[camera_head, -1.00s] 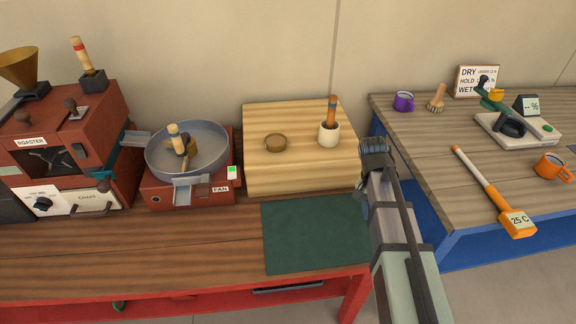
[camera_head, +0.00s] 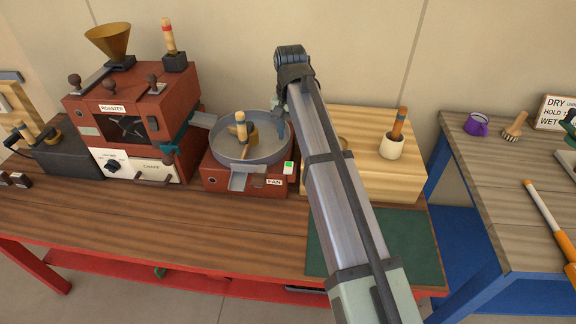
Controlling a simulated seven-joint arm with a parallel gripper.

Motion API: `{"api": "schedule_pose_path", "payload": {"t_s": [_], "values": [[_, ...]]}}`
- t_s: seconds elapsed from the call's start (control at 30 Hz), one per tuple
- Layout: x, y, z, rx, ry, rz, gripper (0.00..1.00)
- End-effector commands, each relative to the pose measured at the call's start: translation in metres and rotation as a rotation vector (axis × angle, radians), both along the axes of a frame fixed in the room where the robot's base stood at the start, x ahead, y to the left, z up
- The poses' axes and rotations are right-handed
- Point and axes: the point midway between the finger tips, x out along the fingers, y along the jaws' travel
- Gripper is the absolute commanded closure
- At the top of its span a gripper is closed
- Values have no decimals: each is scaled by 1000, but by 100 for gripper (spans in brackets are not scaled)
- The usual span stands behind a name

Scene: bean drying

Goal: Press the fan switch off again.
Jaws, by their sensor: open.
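The fan switch (camera_head: 288,167) is a small white rocker with a green lit face, at the right front corner of the red fan base (camera_head: 217,181) beside the FAN label. A round grey cooling pan (camera_head: 228,153) sits on that base, with a wooden-handled brush (camera_head: 241,130) and a brown scoop-like piece in it. My gripper (camera_head: 281,130) points down from the end of my arm, over the pan's right rim, behind and above the switch. It appears apart from the switch. It is open and seems empty; its fingertips are small and partly hidden by my arm.
The red roaster (camera_head: 150,100) stands left of the fan, with its chute reaching the pan. A wooden block (camera_head: 420,165) with a white brush cup (camera_head: 391,147) is to the right, partly behind my arm. A green mat (camera_head: 415,245) lies in front of it.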

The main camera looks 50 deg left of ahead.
Motion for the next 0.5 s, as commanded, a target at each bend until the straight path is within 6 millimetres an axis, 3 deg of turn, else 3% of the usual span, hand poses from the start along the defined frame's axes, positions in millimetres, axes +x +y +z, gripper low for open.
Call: {"api": "schedule_pose_path", "payload": {"t_s": [0.17, 0.5], "values": [[-5, 5, -4, 4, 1, 11, 60], [-5, 4, -57, 3, 1, 9, 60]]}}
